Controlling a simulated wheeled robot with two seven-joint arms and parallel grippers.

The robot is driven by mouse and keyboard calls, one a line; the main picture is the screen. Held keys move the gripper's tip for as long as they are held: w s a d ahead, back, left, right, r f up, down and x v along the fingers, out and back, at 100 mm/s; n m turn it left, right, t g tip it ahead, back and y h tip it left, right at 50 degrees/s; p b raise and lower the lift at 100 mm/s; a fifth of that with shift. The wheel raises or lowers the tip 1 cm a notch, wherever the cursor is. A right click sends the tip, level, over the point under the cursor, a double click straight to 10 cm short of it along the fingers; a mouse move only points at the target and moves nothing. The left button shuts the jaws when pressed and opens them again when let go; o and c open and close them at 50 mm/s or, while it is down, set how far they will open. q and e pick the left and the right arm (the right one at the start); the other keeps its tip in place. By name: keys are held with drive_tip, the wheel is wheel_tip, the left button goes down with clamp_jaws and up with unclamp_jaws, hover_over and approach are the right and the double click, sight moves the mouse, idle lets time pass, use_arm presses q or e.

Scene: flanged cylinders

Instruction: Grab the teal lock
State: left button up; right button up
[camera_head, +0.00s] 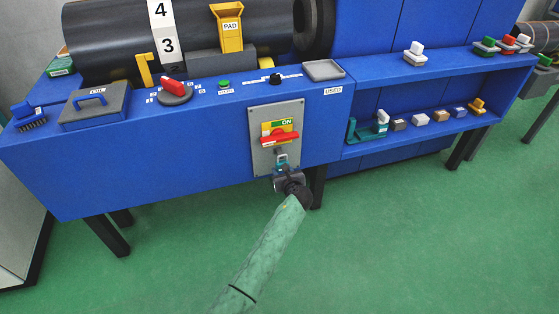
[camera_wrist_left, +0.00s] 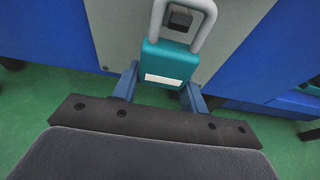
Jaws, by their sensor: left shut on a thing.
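The teal lock (camera_wrist_left: 170,63) is a padlock with a grey shackle and a white label on its body. In the head view the lock (camera_head: 281,160) hangs just below the red switch handle (camera_head: 279,137) on the grey panel. In the wrist view its shackle is around a small square dark part (camera_wrist_left: 180,18). My left gripper (camera_head: 287,174) reaches up from below. Its two blue fingers (camera_wrist_left: 161,83) stand on both sides of the lock's lower body, shut on it. The finger contact is partly hidden behind the lock. My right gripper is not in view.
The grey panel (camera_head: 261,155) is on the front of the blue bench (camera_head: 150,170). A shelf (camera_head: 400,137) at the right holds several small coloured pieces. A grey tray (camera_head: 324,70) lies on top. Green floor (camera_head: 400,240) is free in front.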

use_arm(q)
drive_tip(key=p+v, duration=0.5)
drive_tip(key=v, duration=0.2)
drive_tip(key=shift+f, duration=0.4)
idle(1.1)
